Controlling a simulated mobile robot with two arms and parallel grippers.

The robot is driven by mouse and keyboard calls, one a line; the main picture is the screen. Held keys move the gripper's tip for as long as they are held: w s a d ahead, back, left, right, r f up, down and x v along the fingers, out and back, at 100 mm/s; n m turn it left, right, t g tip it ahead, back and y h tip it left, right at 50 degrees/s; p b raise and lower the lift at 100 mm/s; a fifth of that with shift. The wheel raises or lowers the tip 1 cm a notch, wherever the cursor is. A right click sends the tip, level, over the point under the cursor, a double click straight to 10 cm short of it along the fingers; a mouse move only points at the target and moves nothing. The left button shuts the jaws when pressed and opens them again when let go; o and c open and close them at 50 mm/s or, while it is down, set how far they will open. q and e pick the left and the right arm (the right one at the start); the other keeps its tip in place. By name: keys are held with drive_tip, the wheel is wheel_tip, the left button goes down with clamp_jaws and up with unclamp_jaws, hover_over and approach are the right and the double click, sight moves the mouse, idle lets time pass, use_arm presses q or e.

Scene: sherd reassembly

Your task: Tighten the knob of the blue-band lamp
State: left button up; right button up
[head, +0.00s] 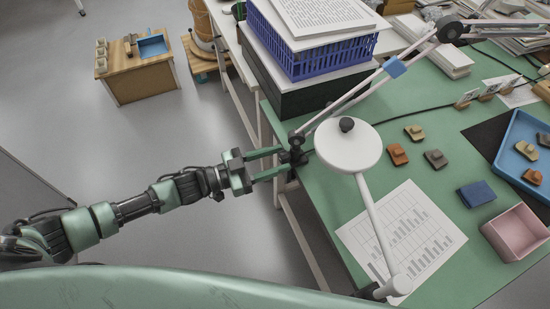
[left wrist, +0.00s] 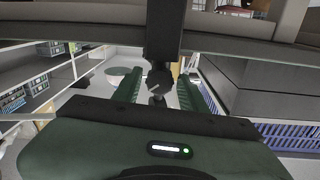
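The blue-band lamp has a pale jointed arm with a blue band (head: 394,67). The arm rises from a dark clamp (head: 296,153) at the left edge of the green table and runs to a dark elbow at upper right. My left gripper (head: 282,161) reaches in from the left, its two green fingers apart at the clamp. In the left wrist view, a dark knob-like part (left wrist: 158,84) shows between the open fingers, with gaps on both sides. The knob is small and dark, so its details are unclear. My right gripper is not in view.
A white lamp head (head: 347,144) on another arm hangs close to the clamp. A blue basket (head: 312,45) of papers stands behind. Printed sheets (head: 402,238), sherds, a blue tray (head: 508,153) and a pink box (head: 517,232) lie to the right.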

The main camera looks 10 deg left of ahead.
use_arm(q)
clamp_jaws()
drive_tip(key=shift+m, duration=0.7)
drive_tip(key=shift+o, duration=2.1)
unclamp_jaws()
drive_tip(key=v, duration=0.8)
drive_tip(key=shift+b, duration=0.4)
drive_tip(key=shift+w, duration=0.1)
